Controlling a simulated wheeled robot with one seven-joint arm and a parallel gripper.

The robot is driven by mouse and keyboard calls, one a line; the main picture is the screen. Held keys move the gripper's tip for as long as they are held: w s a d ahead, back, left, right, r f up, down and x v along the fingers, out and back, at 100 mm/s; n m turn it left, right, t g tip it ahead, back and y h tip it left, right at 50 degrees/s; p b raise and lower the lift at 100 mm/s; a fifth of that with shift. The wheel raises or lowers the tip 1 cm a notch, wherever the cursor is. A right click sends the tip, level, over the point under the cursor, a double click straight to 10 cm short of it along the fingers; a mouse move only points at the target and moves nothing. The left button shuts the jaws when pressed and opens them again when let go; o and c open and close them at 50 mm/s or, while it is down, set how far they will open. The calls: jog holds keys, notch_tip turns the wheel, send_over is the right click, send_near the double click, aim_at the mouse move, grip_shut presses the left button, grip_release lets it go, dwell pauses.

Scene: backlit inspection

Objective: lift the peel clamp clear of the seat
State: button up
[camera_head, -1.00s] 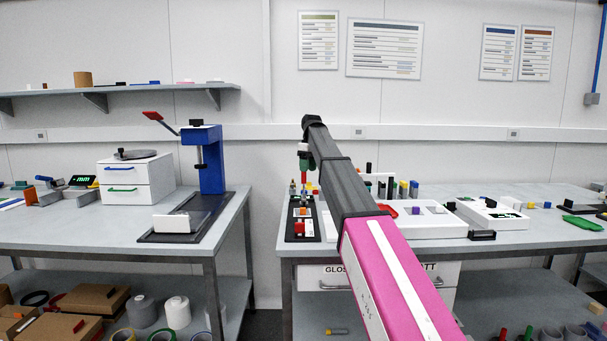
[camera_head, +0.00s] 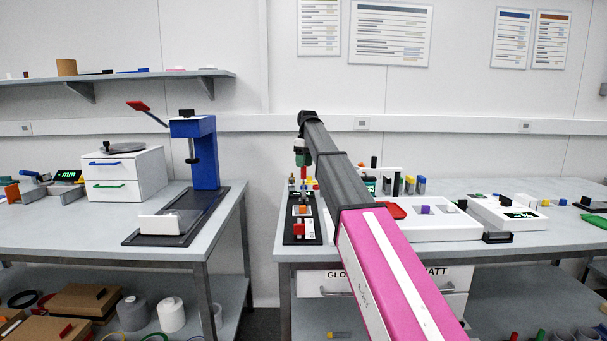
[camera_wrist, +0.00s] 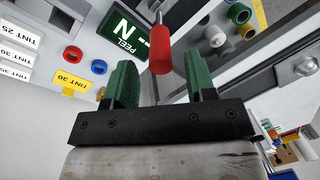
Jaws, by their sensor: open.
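In the wrist view, a red cylinder (camera_wrist: 163,52) on a thin metal rod shows between and beyond the green fingers of my gripper (camera_wrist: 161,82). It may be the peel clamp; I cannot tell for certain. My gripper is open, with a clear gap between the fingers, and I see no finger touching the cylinder. Beside it is a dark display (camera_wrist: 122,35) reading PEEL N. In the head view, my gripper (camera_head: 302,158) points down above the black mat (camera_head: 290,238) at the left end of the right bench. The clamp's seat cannot be made out.
Small orange (camera_head: 302,210) and red (camera_head: 300,230) blocks stand on the mat. A white panel (camera_head: 440,232) lies to its right. A blue press (camera_head: 205,160) stands on the left bench, with a floor gap between benches. Yellow tags (camera_wrist: 68,82) and knobs show in the wrist view.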

aim_at(303, 172)
jog(key=f, duration=0.4)
jog(key=shift+s+a+f, duration=0.2)
jog(key=shift+s, duration=0.1)
